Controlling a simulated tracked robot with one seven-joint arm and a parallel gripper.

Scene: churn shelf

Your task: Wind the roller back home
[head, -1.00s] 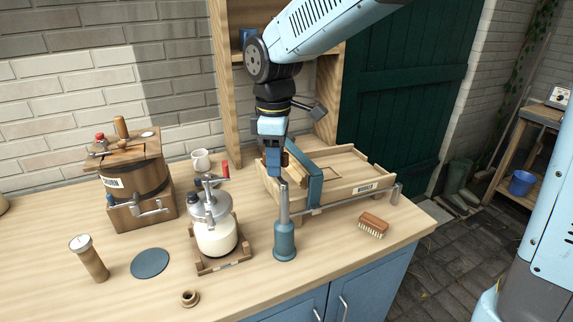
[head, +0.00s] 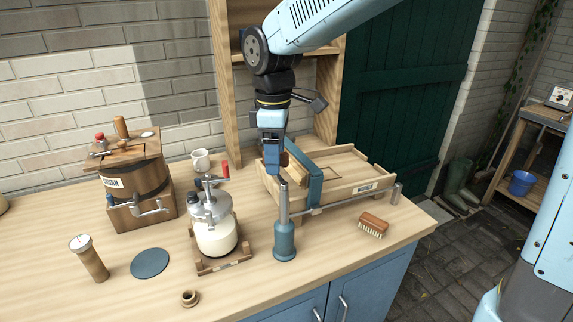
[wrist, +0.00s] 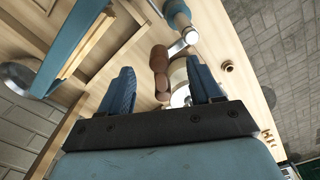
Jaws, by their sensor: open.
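The butter worker is a wooden trough (head: 350,172) labelled "WORKER", with a blue crosspiece (head: 315,185) over its left part. The pale wooden roller (head: 297,178) shows partly beside the crosspiece; my gripper and the crosspiece hide some of it. In the wrist view a brown crank handle (wrist: 159,60) on a metal arm (wrist: 183,43) shows between and beyond my two spread fingers. My gripper (head: 272,170) is open at the trough's left end; it also shows in the wrist view (wrist: 163,88). I cannot tell whether a finger touches the handle.
A blue-based post (head: 285,240) stands in front of the trough. A glass jar churn (head: 215,235) in a wooden cradle is to the left, near a wooden barrel churn (head: 138,185). A brush (head: 373,225) lies at right.

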